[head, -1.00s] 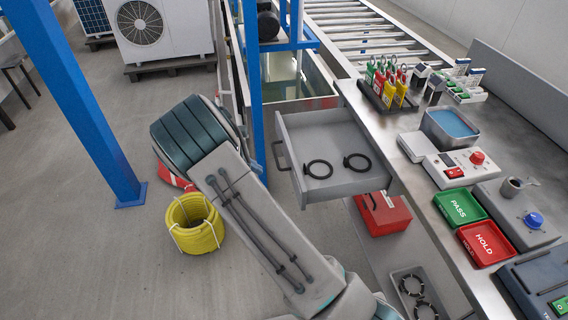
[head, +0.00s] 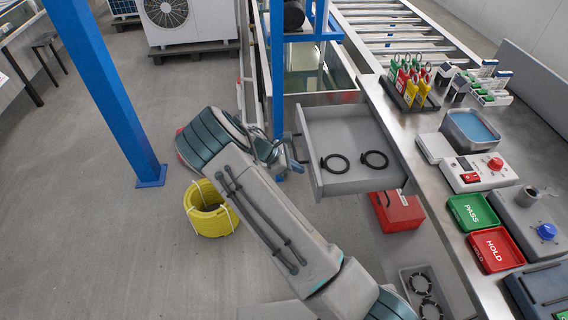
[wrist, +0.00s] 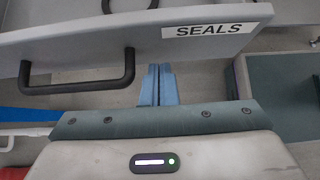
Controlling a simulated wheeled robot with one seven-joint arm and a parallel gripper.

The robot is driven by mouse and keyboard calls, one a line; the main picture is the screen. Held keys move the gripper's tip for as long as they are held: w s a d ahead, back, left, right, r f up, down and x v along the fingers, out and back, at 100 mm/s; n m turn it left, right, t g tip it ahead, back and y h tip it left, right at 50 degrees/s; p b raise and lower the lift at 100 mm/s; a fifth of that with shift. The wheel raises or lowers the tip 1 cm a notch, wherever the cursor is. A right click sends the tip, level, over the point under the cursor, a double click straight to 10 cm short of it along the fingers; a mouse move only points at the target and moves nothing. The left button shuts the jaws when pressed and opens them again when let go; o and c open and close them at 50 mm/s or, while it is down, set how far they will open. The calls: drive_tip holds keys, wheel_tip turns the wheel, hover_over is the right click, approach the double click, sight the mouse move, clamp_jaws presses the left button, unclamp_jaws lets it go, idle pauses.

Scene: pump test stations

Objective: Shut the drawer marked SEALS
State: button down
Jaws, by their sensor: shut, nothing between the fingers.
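The SEALS drawer (head: 352,186) stands pulled out from the workbench, with two black rings lying inside. The wrist view shows its grey front (wrist: 130,45), the SEALS label (wrist: 217,30) and the dark bar handle (wrist: 78,88). My gripper (wrist: 160,72) is shut and empty, its blue fingertips pointing at the lower edge of the drawer front, right of the handle and below-left of the label. I cannot tell whether they touch it. In the head view my gripper (head: 294,163) is beside the drawer's front, left of it.
A blue post (head: 105,90) and a yellow hose coil (head: 210,208) stand on the floor at left. A red box (head: 397,212) sits beneath the drawer. The bench top holds a PASS tray (head: 472,212), a HOLD tray (head: 496,250) and a water basin (head: 470,130).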

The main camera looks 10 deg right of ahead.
drive_tip(key=shift+d, duration=0.8)
drive_tip(key=shift+d, duration=0.15)
